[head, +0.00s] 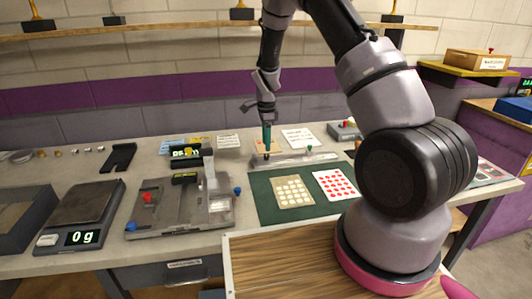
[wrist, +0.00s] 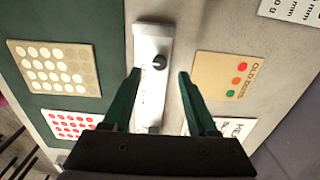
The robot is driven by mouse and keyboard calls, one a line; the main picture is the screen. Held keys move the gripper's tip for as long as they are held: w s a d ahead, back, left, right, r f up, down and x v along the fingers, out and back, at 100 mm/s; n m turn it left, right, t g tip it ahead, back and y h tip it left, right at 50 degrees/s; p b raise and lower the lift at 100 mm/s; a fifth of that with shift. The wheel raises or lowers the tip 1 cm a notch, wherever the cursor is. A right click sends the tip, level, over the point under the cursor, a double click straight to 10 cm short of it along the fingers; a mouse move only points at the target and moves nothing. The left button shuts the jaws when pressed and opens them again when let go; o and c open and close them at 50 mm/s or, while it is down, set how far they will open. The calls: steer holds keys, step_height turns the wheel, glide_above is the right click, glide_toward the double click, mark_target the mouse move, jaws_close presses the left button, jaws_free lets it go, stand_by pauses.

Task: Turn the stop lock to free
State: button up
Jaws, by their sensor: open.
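The slot track is a pale metal bar (head: 300,159) on the bench, behind the green mat. In the wrist view the bar (wrist: 151,38) runs up the middle of the picture. A small dark round knob (wrist: 159,62) sits on it; I cannot tell whether this is the stop lock or how it is turned. My gripper (head: 267,150) points down over the left part of the bar. In the wrist view my gripper (wrist: 159,73) is open, its green fingers either side of the bar with the knob between their tips, apart from it. The bar's near end is partly hidden by the gripper.
A green mat (head: 263,199) with a dotted cream card (head: 293,191) and a red-dotted card (head: 335,184) lies in front. A tan card with coloured dots (wrist: 222,77) lies beside the bar. A grey fixture (head: 165,215) and a scale (head: 83,205) stand left.

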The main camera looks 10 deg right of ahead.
mark_target(266, 155)
step_height(266, 155, down, 5)
stand_by(0.3)
jaws_close()
